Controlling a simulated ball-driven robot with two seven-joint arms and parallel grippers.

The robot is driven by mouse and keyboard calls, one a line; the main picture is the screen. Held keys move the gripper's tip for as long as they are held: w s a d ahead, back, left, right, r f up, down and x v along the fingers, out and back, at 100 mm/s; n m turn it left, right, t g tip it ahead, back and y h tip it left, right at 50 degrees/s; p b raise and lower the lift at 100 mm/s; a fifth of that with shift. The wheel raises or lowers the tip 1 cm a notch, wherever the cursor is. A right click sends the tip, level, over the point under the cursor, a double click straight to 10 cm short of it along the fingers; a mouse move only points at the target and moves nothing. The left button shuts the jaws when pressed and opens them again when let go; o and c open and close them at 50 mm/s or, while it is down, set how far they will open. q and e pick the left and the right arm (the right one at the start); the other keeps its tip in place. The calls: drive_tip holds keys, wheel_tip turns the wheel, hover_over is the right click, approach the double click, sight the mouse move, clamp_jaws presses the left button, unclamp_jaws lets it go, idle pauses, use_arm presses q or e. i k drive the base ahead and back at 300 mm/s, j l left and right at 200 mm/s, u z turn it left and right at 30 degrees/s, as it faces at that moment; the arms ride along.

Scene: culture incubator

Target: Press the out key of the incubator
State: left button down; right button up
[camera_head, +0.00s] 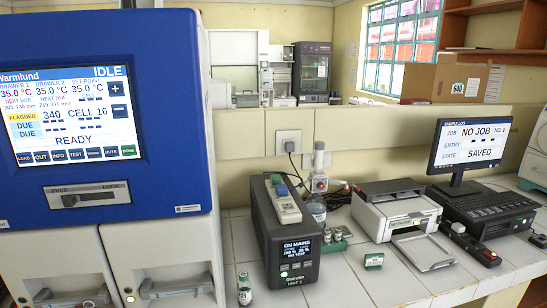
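The blue incubator (180,110) stands at the left, with a lit screen (70,110) on its front reading IDLE and READY. The OUT key (41,157) is a small dark key in the row along the bottom of the screen, second from the left. It sits between the LOAD key (24,159) and the INFO key (58,156). Neither of my grippers shows in this view. Nothing covers the key row.
Below the screen are a FREE/LOCK latch (88,196) and white drawers with handles (178,288).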

sight(40, 156)
drive_tip(key=u, duration=1.35)
